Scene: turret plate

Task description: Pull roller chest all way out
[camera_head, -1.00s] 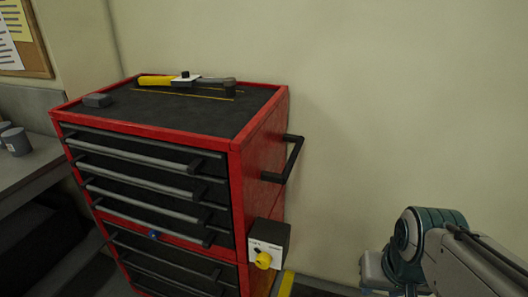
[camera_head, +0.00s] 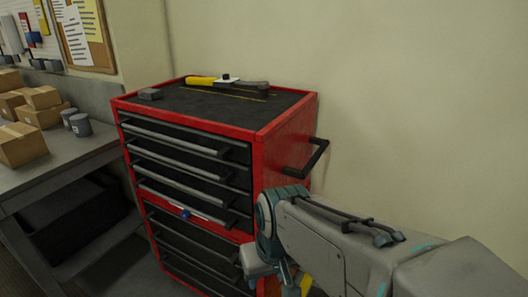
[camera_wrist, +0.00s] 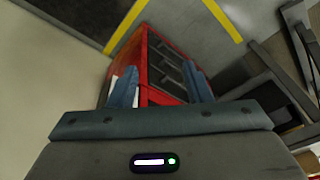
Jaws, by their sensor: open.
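The red roller chest (camera_head: 285,150) stands against the wall in the head view, with black drawers fronted by long grey pull bars (camera_head: 182,168). All its drawers look shut. A black side handle (camera_head: 318,157) sticks out from its right side. In the wrist view the red chest (camera_wrist: 143,62) shows beyond and between the fingers. My gripper (camera_wrist: 163,78) is open, with nothing seen held between its two blue-grey fingers. In the head view my arm crosses in front of the chest's lower right side and hides part of it. I cannot tell if a finger touches the chest.
A hammer-like tool with a yellow grip (camera_head: 203,81) and a grey block (camera_head: 150,94) lie on the chest top. A workbench (camera_head: 90,147) with cardboard boxes (camera_head: 22,145) and grey cups (camera_head: 80,124) stands left. Yellow floor lines (camera_wrist: 222,20) show in the wrist view.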

